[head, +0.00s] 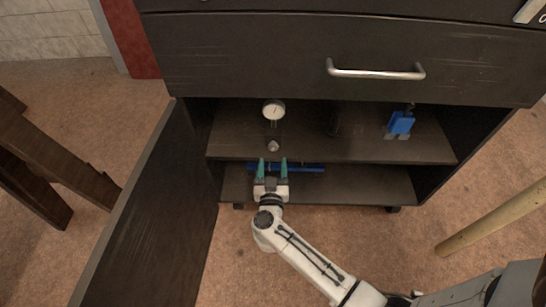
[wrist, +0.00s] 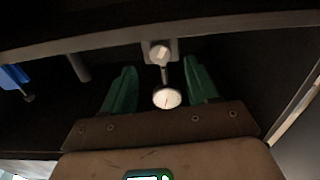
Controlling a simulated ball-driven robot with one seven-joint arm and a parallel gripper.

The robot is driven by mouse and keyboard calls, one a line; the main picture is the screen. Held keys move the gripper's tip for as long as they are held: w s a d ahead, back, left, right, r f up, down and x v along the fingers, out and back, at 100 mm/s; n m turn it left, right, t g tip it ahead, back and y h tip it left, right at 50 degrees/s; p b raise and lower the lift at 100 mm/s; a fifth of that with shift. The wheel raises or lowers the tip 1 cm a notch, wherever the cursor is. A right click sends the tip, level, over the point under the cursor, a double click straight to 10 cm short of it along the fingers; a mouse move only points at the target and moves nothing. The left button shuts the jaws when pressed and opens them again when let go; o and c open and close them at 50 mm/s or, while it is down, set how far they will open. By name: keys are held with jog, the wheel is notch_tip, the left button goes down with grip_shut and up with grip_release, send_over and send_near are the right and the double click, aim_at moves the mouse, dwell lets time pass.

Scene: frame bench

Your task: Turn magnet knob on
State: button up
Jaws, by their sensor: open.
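A dial gauge with a round white face (head: 273,110) stands on a thin post on the cabinet's upper shelf. Its small pale knob (head: 273,146) sits low at the front of the base. In the wrist view the knob (wrist: 160,53) shows on a light square face, with the dial (wrist: 167,98) below it in the picture. My gripper (head: 272,161) is open and empty, with green fingers just in front of the knob. In the wrist view the fingers (wrist: 160,72) stand left and right of the knob's line, apart from it.
A blue tool (head: 401,123) stands on the upper shelf (head: 350,152) to the right, beside a dark cylinder (head: 334,122). A long blue object (head: 308,168) lies on the lower shelf. An open door (head: 150,215) bounds the left; a drawer (head: 300,50) overhangs above.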

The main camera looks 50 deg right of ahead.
aim_at(273, 149)
jog(key=shift+b+x, duration=0.55)
jog(key=shift+x, duration=1.75)
jog(key=c, duration=1)
